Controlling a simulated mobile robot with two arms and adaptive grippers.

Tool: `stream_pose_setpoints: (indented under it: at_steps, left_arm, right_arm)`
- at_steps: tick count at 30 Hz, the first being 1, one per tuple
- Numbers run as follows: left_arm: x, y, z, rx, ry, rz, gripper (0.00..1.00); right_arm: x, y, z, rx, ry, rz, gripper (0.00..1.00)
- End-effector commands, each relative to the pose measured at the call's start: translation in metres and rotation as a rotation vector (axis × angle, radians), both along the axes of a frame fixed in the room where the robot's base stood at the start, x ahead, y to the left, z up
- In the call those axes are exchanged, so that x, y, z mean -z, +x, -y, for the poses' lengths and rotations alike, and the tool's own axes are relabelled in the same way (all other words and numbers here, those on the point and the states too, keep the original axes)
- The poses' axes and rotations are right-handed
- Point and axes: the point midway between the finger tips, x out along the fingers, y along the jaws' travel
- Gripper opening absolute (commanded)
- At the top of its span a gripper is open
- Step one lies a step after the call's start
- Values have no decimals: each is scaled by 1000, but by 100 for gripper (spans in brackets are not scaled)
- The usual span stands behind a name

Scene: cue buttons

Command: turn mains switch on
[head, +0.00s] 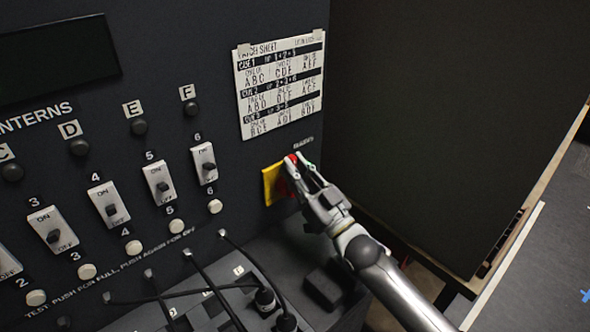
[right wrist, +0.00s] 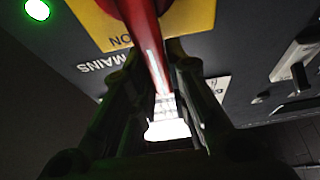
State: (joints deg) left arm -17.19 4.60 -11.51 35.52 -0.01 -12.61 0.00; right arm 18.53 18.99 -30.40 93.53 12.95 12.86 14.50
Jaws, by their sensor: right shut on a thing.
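The mains switch is a red handle (right wrist: 142,35) on a yellow plate (right wrist: 198,15) with the words ON and MAINS by it in the right wrist view. In the head view the yellow plate (head: 271,184) sits at the lower right of the dark panel, and the red handle (head: 292,159) is mostly hidden by my gripper. My right gripper (head: 303,164) is shut on the red handle; in the right wrist view its fingers (right wrist: 162,85) stand on both sides of it. A green light (right wrist: 37,9) glows beside the plate. My left gripper is not in view.
Numbered rocker switches (head: 110,204) and round buttons (head: 134,247) line the panel to the left. A paper cue sheet (head: 281,82) hangs above the yellow plate. Black cables (head: 245,262) plug in at a lower ledge. A dark side panel (head: 440,120) stands at right.

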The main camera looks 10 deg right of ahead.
Motion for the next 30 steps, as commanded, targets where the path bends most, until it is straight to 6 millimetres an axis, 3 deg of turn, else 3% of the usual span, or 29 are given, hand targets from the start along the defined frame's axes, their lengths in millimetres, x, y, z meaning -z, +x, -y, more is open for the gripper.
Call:
stream_pose_setpoints:
  at_steps: [2,3,8,19,30]
  left_arm:
    - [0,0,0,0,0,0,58]
    - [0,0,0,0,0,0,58]
    - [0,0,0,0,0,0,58]
    - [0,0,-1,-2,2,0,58]
    - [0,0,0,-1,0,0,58]
  right_arm:
    - [0,0,0,-1,4,-3,0]
    - [-1,0,0,-1,5,-2,18]
    - [0,0,0,0,3,-1,38]
    - [2,-3,3,0,0,-1,38]
    - [23,-43,29,0,0,-5,38]
